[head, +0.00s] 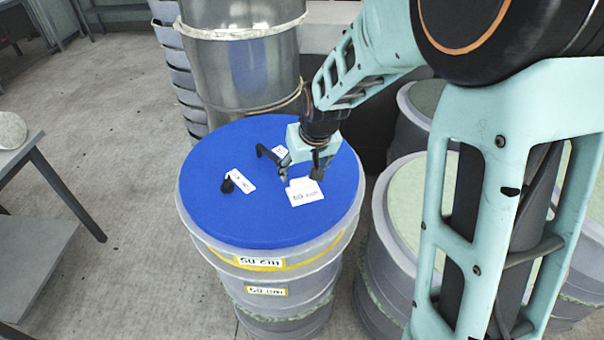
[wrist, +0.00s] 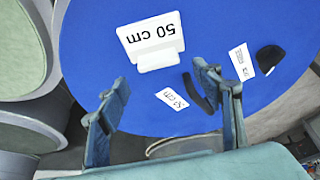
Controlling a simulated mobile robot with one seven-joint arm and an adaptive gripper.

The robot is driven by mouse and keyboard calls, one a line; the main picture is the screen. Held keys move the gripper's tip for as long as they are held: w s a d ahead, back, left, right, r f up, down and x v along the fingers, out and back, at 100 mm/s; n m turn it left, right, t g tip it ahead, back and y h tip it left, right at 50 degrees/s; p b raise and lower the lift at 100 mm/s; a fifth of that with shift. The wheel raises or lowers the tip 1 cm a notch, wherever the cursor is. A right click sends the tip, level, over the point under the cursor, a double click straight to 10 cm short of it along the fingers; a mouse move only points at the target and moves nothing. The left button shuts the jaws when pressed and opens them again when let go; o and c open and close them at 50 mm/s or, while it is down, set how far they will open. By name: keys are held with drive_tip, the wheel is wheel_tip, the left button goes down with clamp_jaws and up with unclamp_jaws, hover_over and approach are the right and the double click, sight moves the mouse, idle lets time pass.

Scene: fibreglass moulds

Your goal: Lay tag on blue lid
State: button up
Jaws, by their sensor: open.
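The blue lid (head: 220,150) is a round disc on top of a grey drum; it fills much of the wrist view (wrist: 90,50). A white tag (head: 305,192) reading "50 cm" is on the lid, near its right-hand part. In the wrist view the tag (wrist: 150,38) shows a plate with a thicker white block along one edge. I cannot tell how flat it rests. My gripper (head: 301,172) is low over the lid, right behind the tag. In the wrist view its fingers (wrist: 161,84) are apart with nothing held between them.
Two black pieces with small white labels lie on the lid: one (head: 228,186) on the left, one (head: 264,152) close to my gripper. Drums with pale green tops (head: 405,200) stand at right. A metal drum (head: 245,70) stands behind. Open floor lies at left.

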drive_tip(key=v, duration=0.8)
drive_tip(key=shift+r, duration=0.3)
